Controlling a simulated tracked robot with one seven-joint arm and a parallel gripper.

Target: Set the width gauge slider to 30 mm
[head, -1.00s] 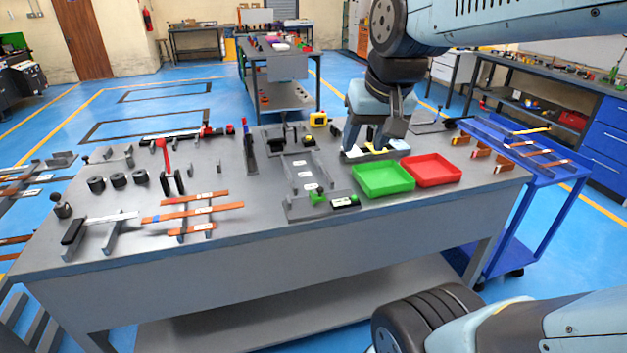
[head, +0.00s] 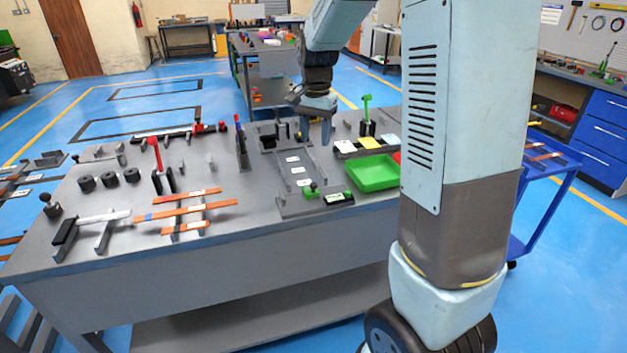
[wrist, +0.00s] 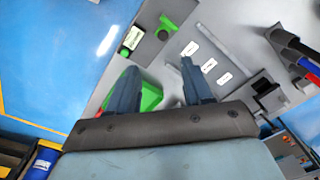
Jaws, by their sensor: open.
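I take the width gauge to be the grey fixture (head: 316,203) at the table's middle front, with two rails, several white labels, a small dark display (head: 337,197) and a green knob (head: 313,188). I cannot tell which part is the slider or read its setting. In the wrist view the knob (wrist: 168,26) and display (wrist: 132,38) lie beyond the fingertips, with the white labels (wrist: 208,65) to their right. My gripper (head: 315,130) is open and points down over the fixture's back end. In the wrist view my gripper (wrist: 160,68) has nothing between its fingers.
A green-handled tool (head: 367,115) stands behind. Left are a red-handled tool (head: 156,155), copper bars (head: 190,208) and black rolls (head: 109,180).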

